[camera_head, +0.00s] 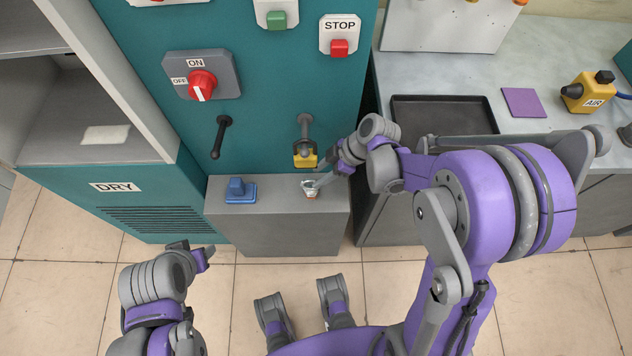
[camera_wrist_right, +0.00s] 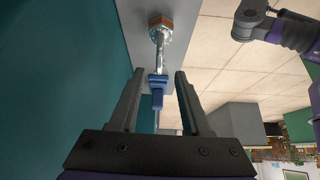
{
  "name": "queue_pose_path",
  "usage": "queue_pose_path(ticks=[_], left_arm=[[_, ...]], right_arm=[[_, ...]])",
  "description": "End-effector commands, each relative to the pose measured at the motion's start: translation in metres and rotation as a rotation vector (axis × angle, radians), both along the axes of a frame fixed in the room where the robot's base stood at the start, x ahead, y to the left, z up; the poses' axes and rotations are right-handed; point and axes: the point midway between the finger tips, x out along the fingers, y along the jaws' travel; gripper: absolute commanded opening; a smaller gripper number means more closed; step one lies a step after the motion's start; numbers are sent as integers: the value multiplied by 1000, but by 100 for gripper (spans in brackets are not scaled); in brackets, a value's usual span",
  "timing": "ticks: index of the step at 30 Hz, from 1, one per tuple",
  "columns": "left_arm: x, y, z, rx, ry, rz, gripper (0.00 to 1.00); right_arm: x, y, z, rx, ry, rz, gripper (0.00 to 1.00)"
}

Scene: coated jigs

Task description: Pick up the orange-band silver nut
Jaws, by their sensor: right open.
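The orange-band silver nut (camera_head: 310,190) sits on top of the grey ledge, near its right end. In the right wrist view the nut (camera_wrist_right: 161,24) shows at the top, with an orange band and a thin silver shank running from it. My right gripper (camera_head: 331,177) is close to the nut on its right side in the head view. Its jaws (camera_wrist_right: 159,72) are open, and the nut lies beyond the tips, apart from both fingers. My left gripper (camera_head: 194,250) hangs low at the left, away from the nut; its jaw opening is unclear.
A blue jig (camera_head: 240,190) stands left of the nut on the grey ledge (camera_head: 285,235). A yellow-and-black part (camera_head: 305,155) on a lever hangs just above the nut. The teal machine front (camera_head: 265,90) rises behind. A dark tray (camera_head: 440,110) lies on the right counter.

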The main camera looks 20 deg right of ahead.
Motion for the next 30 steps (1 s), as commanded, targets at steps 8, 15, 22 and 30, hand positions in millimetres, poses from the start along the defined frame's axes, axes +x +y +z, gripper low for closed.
queue_pose_path(ticks=[8, 15, 22, 30], left_arm=[[0, 0, -2, 0, 1, 0, 52], [-1, 0, -8, 0, 3, 0, 52], [-1, 0, -13, 0, 4, 0, 52], [-1, 0, -12, 0, 4, 0, 52]], right_arm=[[3, 11, -15, -3, -11, 42, 48], [7, 27, -40, -4, -9, 41, 48], [12, 41, -63, -4, -10, 40, 48], [12, 42, -64, -4, -9, 38, 46]])
